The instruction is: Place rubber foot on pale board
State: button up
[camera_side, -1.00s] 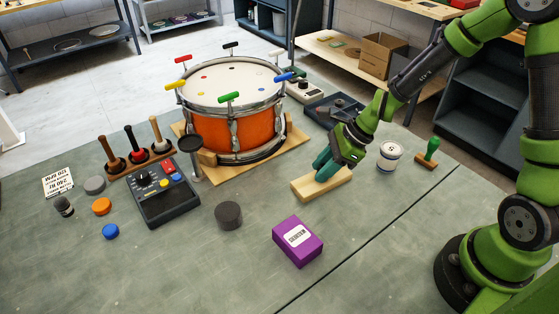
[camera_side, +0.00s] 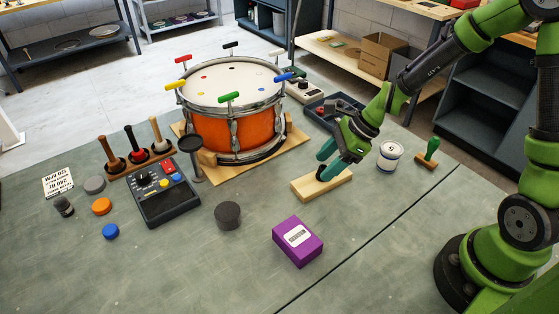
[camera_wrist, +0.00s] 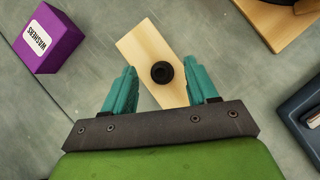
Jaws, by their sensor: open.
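The rubber foot (camera_wrist: 162,72), a small black round piece with a hole in its middle, rests on the pale board (camera_wrist: 139,40). In the side view the pale board (camera_side: 305,191) lies on the bench in front of the drum, and the foot shows only as a dark spot at the fingers. My gripper (camera_wrist: 162,88) is open, its teal fingers spread to either side of the foot and apart from it in the wrist view. In the side view my gripper (camera_side: 326,163) is just over the board's far right part.
An orange drum (camera_side: 235,130) stands on a wooden base behind the board. A purple box (camera_side: 297,241) lies in front, and a dark grey cylinder (camera_side: 228,215) to its left. A white tin (camera_side: 389,156) and a green-handled stamp (camera_side: 428,153) stand to the right.

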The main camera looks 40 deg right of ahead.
jog(key=v, duration=1)
jog(key=s+a+r+n+t+h, duration=0.1)
jog(key=s+r+n, duration=0.4)
jog(key=n, duration=0.5)
jog(key=s+r+n+t+h, duration=0.2)
jog(key=s+r+n, duration=0.4)
jog(key=n, duration=0.4)
jog(key=shift+s+a+r+n+t+h, duration=0.25)
jog(key=shift+a+r+n+t+h, duration=0.05)
jog(key=shift+a, duration=0.1)
